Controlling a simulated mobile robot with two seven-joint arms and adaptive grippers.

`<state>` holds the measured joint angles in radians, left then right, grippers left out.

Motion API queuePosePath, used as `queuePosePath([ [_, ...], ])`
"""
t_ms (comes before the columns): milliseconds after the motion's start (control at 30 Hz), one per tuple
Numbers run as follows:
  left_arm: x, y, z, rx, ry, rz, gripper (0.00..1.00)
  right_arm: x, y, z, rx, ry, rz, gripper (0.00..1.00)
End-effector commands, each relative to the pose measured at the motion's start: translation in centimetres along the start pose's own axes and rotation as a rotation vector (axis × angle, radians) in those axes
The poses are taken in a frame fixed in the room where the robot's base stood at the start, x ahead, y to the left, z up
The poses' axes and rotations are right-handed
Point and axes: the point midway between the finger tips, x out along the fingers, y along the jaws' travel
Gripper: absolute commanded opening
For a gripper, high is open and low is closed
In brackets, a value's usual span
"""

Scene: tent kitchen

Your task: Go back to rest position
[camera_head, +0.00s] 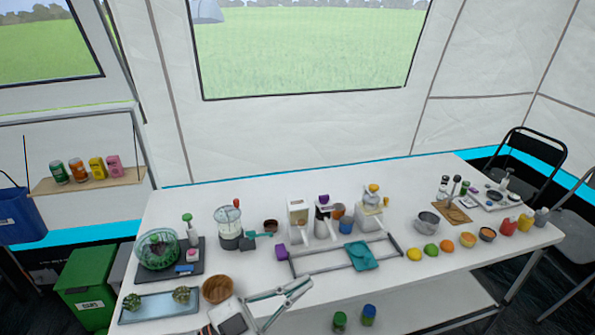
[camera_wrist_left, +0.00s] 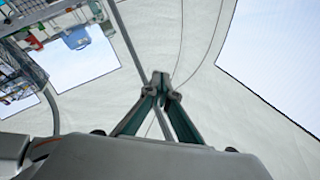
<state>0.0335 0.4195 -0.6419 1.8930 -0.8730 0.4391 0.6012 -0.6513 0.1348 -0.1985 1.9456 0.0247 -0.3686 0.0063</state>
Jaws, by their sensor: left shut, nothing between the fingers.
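My left gripper (camera_head: 299,285) is in the lower middle of the head view, over the front edge of the white table (camera_head: 350,287). Its fingers are together and hold nothing. In the left wrist view the same gripper (camera_wrist_left: 161,82) points at the pale tent wall, with its fingertips meeting. My right gripper is in neither view.
The table holds a wooden bowl (camera_head: 217,289), a tray with two cacti (camera_head: 160,306), a grey rack with a teal cloth (camera_head: 361,255), several dispensers, and fruit at the right. A green bin (camera_head: 88,283) stands left. The table's front middle is mostly clear.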

Motion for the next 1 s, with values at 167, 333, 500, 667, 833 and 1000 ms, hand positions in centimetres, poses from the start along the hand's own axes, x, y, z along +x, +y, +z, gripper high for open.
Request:
queuePosePath([
  [167, -6.2, -2.3, 7.2, -0.119, -0.251, -0.324, 0.00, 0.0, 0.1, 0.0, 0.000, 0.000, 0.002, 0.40],
  [333, -15.3, -0.4, 14.6, -0.233, -0.562, -0.506, 0.00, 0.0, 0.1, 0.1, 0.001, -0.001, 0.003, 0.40],
  [500, -23.8, 4.3, 19.1, -0.339, -0.826, -0.571, 0.00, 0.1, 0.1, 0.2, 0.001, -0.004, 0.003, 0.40],
  [667, -28.8, 7.9, 20.7, -0.408, -0.975, -0.578, 0.00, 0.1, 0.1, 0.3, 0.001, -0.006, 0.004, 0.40],
  [833, -30.6, 9.4, 21.1, -0.435, -1.030, -0.574, 0.00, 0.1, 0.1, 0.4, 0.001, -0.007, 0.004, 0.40],
  [1000, -30.7, 9.5, 21.2, -0.435, -1.032, -0.573, 0.00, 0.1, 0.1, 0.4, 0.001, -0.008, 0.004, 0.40],
])
